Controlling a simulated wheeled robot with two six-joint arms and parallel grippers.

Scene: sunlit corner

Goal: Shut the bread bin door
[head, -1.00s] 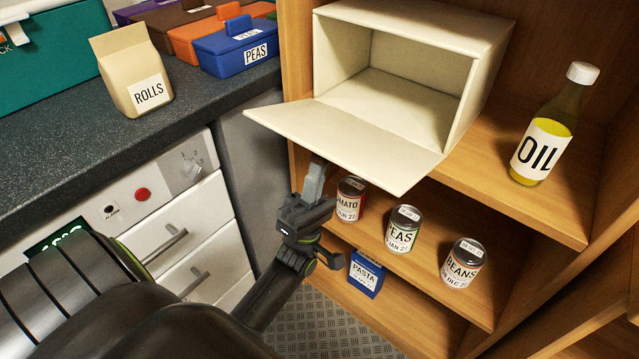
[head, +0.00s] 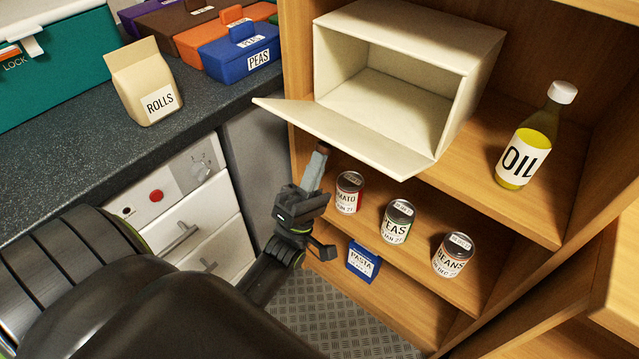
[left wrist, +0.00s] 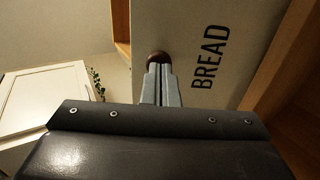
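The cream bread bin (head: 400,38) sits on the upper shelf with its front open. Its door (head: 345,132) is hinged at the bottom edge and sticks out toward me, partly lowered. The door's outer face, marked BREAD, fills much of the left wrist view (left wrist: 240,35). A small dark brown knob (left wrist: 157,57) shows on it. My left gripper (head: 319,158) is below the door, pointing up at it. Its fingers (left wrist: 162,72) are together, with their tips at the knob and seemingly touching it. My right gripper is not in view.
Cans of tomato (head: 349,192), peas (head: 397,222) and beans (head: 452,255) stand on the shelf below, right of my gripper. A pasta box (head: 362,262) is lower. An oil bottle (head: 527,140) stands right of the bin. The counter (head: 60,165) holds rolls.

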